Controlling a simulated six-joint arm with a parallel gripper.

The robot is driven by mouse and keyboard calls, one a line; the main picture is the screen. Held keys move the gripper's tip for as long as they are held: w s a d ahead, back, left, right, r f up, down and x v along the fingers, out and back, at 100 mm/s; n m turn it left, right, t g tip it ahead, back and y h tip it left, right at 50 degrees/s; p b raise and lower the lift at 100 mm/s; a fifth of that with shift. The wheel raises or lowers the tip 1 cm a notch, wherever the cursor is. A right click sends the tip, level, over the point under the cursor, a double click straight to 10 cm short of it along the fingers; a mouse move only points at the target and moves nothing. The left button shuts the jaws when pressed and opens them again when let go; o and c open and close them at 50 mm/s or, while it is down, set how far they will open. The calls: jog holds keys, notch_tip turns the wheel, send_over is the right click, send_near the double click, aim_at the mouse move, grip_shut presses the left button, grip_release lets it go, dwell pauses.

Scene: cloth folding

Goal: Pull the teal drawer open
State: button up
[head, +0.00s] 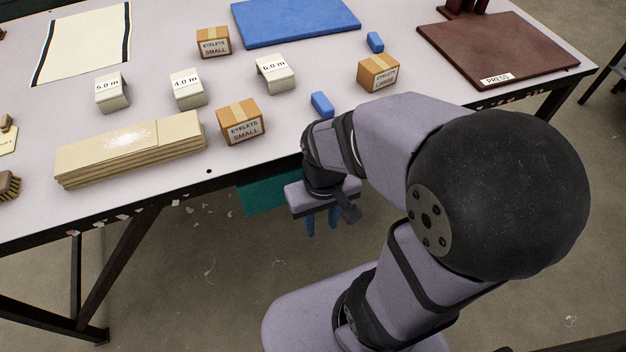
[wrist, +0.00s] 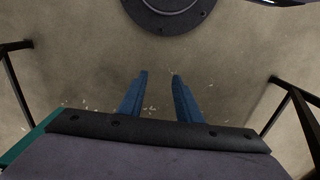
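The teal drawer (head: 263,198) shows as a flat teal patch below the table's front edge in the head view. My wrist hides its right part, and no handle shows. A teal strip (wrist: 30,142) also shows at the lower left of the wrist view. My gripper (head: 322,227) is below the table edge, just right of the visible teal patch, with its blue fingers pointing down. In the wrist view its fingers (wrist: 159,76) are apart with only bare floor seen between them. I cannot tell how far the drawer stands out.
The table (head: 290,125) holds eyelet boxes (head: 240,121), numbered blocks (head: 187,89), a stack of tan boards (head: 130,150), a blue mat (head: 295,20), small blue blocks (head: 321,104) and a brown press board (head: 497,52). Dark table legs (head: 120,260) stand at left. The floor in front is clear.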

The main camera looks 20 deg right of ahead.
jog(key=w+d+r+m+t+y, duration=0.3)
jog(key=d+m+t+y, duration=0.5)
jog(key=y, duration=0.8)
jog(key=shift+n+g, duration=0.7)
jog(key=shift+g, duration=0.1)
jog(key=shift+s+a+r+b+x, duration=0.1)
jog(key=shift+s+b+x, duration=0.05)
jog(key=shift+x, duration=0.9)
jog(key=shift+s+a+r+b+x, duration=0.1)
jog(key=shift+s+r+b+x, duration=0.05)
jog(key=shift+x, duration=0.9)
jog(key=shift+s+r+b+x, duration=0.1)
jog(key=shift+s+b+x, duration=0.05)
jog(key=shift+x, duration=0.85)
jog(key=shift+c, duration=0.8)
grip_shut()
